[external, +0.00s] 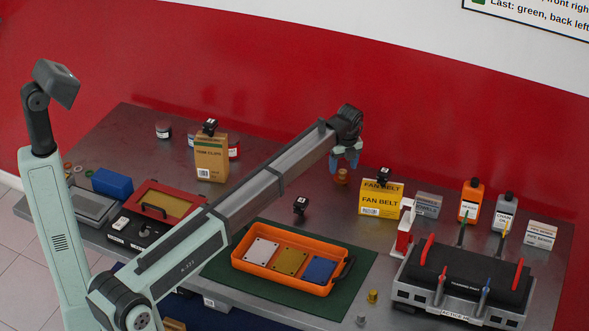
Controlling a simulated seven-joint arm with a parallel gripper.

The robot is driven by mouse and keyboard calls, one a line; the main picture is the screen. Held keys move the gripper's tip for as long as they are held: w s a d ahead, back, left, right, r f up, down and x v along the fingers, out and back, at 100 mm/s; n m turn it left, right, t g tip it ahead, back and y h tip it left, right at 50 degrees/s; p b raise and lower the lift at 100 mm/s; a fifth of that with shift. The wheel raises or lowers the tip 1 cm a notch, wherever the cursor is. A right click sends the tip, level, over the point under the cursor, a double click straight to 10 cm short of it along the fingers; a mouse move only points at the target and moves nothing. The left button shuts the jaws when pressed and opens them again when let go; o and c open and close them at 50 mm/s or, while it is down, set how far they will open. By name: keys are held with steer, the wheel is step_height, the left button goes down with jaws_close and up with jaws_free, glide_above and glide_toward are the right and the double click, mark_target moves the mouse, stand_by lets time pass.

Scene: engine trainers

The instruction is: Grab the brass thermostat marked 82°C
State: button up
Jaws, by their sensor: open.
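My gripper (345,164) is open at the end of my outstretched arm, near the back of the bench. Its fingers point down just above a small copper-brown part (342,177), with no clear contact visible. A small brass-yellow part (373,296) stands at the front, right of the green mat. A small grey part (361,320) is beside it, nearer the front edge. No 82°C marking can be read on any of these parts, so I cannot tell which is the thermostat marked 82°C.
An orange tray (240,264) with white, brass-coloured and blue plates lies on the green mat (362,262). A black engine trainer (465,275) fills the right front. A brown box (211,160) stands left.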

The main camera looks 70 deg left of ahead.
mark_target(342, 172)
step_height(342, 172, down, 5)
stand_by(0.3)
steer(key=c, duration=0.7)
steer(key=shift+r, duration=0.15)
steer(key=shift+c, duration=0.2)
